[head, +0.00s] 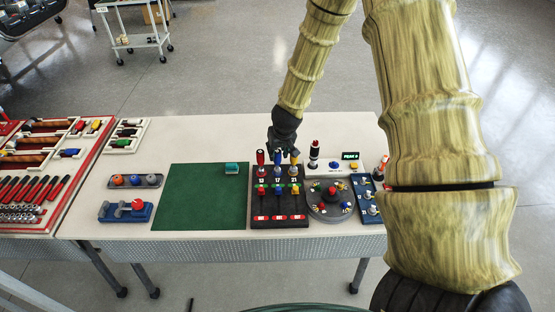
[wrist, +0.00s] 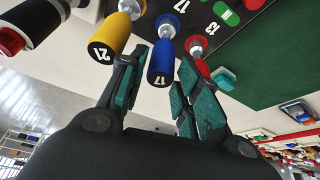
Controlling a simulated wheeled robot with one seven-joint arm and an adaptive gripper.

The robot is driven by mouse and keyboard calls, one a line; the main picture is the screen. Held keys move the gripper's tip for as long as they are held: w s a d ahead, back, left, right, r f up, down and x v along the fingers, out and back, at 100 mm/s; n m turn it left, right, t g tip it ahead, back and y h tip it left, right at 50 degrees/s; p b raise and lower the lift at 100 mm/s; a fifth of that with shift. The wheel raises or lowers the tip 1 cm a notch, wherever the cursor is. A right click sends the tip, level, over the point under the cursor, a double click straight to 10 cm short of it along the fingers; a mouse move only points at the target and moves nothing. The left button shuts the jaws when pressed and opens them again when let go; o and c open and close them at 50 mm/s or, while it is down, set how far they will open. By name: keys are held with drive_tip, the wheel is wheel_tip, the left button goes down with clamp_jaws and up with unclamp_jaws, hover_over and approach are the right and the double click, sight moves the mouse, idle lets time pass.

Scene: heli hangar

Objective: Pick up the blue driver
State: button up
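The blue driver (head: 277,158) stands upright in a dark rack (head: 265,205) on the table, between a red driver (head: 260,157) and a yellow driver (head: 294,158). In the wrist view the blue driver (wrist: 163,62) has a handle marked 17 and a metal shank. My gripper (wrist: 163,58) is open, with one finger on each side of the blue handle. I see a gap between the handle and the right finger; whether the left finger touches it I cannot tell. In the head view my gripper (head: 283,148) is over the rack's back row and partly hides the handles.
The yellow driver (wrist: 110,38) and red driver (wrist: 196,45) stand close on either side. A green mat (head: 205,200) left of the rack is mostly clear, with a teal block (head: 232,168).

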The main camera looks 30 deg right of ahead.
drive_tip(key=shift+p+x, duration=0.55)
drive_tip(key=shift+x, duration=2.15)
drive_tip(key=c, duration=0.7)
